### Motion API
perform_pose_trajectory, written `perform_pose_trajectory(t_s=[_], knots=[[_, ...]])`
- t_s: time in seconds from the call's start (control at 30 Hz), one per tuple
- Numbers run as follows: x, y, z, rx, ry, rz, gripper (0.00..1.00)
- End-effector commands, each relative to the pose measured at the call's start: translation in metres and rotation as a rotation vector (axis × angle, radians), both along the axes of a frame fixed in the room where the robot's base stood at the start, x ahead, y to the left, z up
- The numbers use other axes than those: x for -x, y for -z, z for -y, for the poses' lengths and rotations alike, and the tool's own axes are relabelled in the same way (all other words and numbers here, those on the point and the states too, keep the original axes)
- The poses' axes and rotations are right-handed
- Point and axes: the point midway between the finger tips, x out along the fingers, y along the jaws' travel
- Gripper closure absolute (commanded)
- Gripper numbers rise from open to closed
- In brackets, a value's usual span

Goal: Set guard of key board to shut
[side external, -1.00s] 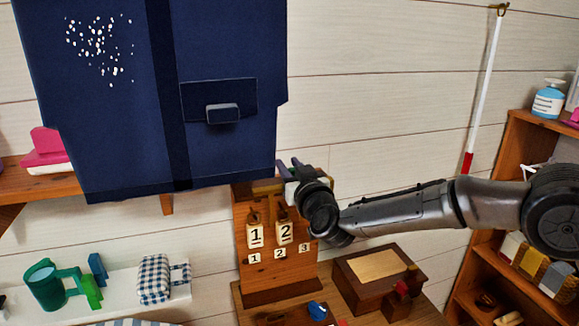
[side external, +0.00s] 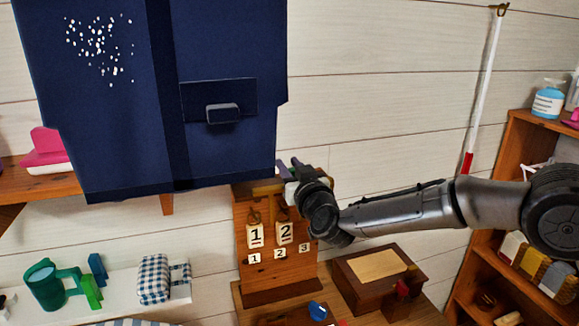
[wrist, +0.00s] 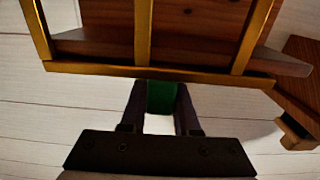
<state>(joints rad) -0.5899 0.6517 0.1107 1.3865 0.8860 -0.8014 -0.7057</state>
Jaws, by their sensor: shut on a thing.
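The key board (side external: 276,272) is an upright wooden board, with tags 1 and 2 hanging on it and small labels 1, 2 and 3 below. In the wrist view its wood (wrist: 190,40) shows behind the brass bars of the guard (wrist: 145,35). A green tab (wrist: 161,97) sits at the middle of the guard's edge bar. My gripper (wrist: 160,100) is shut on this green tab. In the side view my gripper (side external: 288,170) is at the board's top right. The board's top left is behind the blue cabinet, and the guard's exact angle is unclear.
A wooden box (side external: 380,268) stands right of the board. A shelf (side external: 505,160) is at the far right.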

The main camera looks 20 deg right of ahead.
Motion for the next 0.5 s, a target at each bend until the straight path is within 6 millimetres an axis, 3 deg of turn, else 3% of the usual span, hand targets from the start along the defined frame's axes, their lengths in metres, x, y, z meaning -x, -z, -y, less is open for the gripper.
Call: perform_pose_trajectory(t_s=[0.37, 0.5], knots=[[0.000, 0.001, -0.001, 0.000, -0.001, -0.001, 1.00], [0.000, 0.001, -0.019, -0.001, -0.003, 0.000, 1.00]])
